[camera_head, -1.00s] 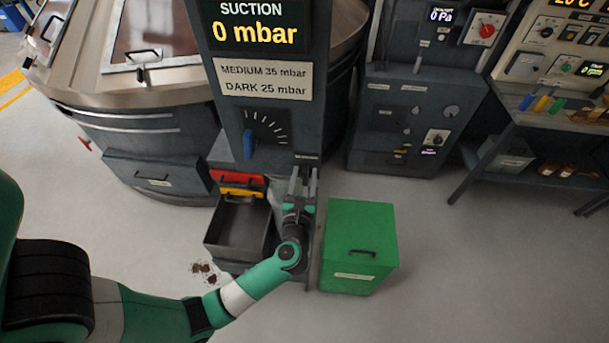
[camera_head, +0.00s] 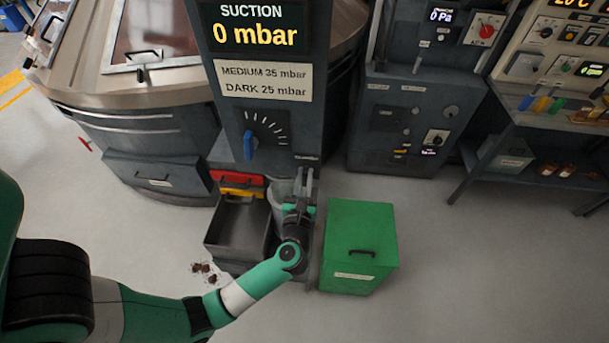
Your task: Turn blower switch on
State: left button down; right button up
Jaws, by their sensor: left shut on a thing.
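No label that I can read names the blower switch. A red rotary knob (camera_head: 485,29) is on the cabinet at the upper right, and a dark knob on a white plate (camera_head: 437,138) is lower on the same cabinet. A blue lever (camera_head: 248,146) points down on a dial under the suction display (camera_head: 256,27), which reads 0 mbar. My left gripper (camera_head: 304,180) is low, in front of the column, at the grey bucket (camera_head: 283,190). Its fingers are close together and seem shut on the bucket's rim; the contact is small and partly hidden. My right gripper is not in view.
A green lidded box (camera_head: 360,212) stands right of my left gripper. An open dark bin (camera_head: 212,238) is to its left, with brown spill (camera_head: 204,270) on the floor. A workbench (camera_head: 555,115) is at the right. The front right floor is clear.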

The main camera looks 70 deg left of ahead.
pick_arm(q)
jog(key=m+p, duration=0.1)
jog(key=m, duration=0.1)
jog(key=w+m+p, duration=0.1)
jog(key=m+p, duration=0.1)
jog(key=m, duration=0.1)
jog(key=m+p, duration=0.2)
jog(key=shift+w+d+f+m, duration=0.15)
jog(key=shift+d+m, duration=0.25)
jog(key=m, duration=0.1)
jog(key=m+p, duration=0.1)
jog(key=m, duration=0.1)
jog(key=f+m+p, duration=0.1)
jog(key=m, duration=0.1)
jog(key=shift+w+d, duration=0.15)
jog(key=shift+w, duration=0.1)
jog(key=shift+f+m+p, duration=0.25)
jog(key=shift+m+p, duration=0.1)
jog(key=shift+m, duration=0.8)
jog(key=shift+f+m+p, duration=0.25)
jog(key=shift+m+p, duration=0.05)
jog(key=shift+m, duration=0.85)
jog(key=c, duration=0.8)
grip_release()
